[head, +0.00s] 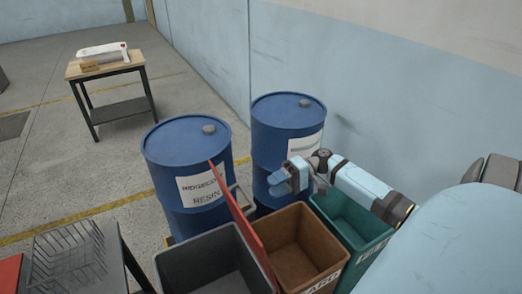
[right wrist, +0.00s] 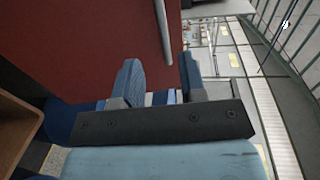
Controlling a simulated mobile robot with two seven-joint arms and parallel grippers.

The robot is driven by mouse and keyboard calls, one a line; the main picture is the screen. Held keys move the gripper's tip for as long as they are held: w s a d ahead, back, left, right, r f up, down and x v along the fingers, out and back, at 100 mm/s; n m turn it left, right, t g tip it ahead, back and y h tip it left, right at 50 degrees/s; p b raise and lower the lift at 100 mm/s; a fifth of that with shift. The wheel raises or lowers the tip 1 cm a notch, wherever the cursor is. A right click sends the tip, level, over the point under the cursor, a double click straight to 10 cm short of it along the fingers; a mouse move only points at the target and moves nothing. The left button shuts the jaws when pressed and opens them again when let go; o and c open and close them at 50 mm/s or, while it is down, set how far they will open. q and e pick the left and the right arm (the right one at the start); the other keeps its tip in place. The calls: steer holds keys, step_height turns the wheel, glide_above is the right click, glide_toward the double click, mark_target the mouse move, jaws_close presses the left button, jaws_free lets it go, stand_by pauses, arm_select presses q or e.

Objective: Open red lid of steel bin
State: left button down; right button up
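The red lid (head: 241,222) stands raised, nearly upright, along the right side of the grey steel bin (head: 178,258). The bin's mouth is uncovered and its dark inside shows. My right gripper (head: 279,182) is to the right of the lid's upper part, above the bins. In the right wrist view its two blue fingers (right wrist: 160,75) are apart with nothing clearly held between them. The red lid (right wrist: 100,40) fills the left of that view, with a grey strip beyond the fingers; I cannot tell whether they touch it. My left gripper is not in view.
A brown bin (head: 338,262) and a green bin (head: 372,226) stand right of the steel bin. Two blue drums (head: 165,150) (head: 275,108) stand behind. A wire basket (head: 70,258) is at left front. A small table (head: 108,68) stands far back; floor around it is clear.

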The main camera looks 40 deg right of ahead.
steer(key=f+v, duration=0.1)
steer(key=v, duration=0.6)
steer(key=shift+d+r, duration=0.2)
steer(key=shift+r, duration=0.3)
steer(key=shift+s, duration=0.1)
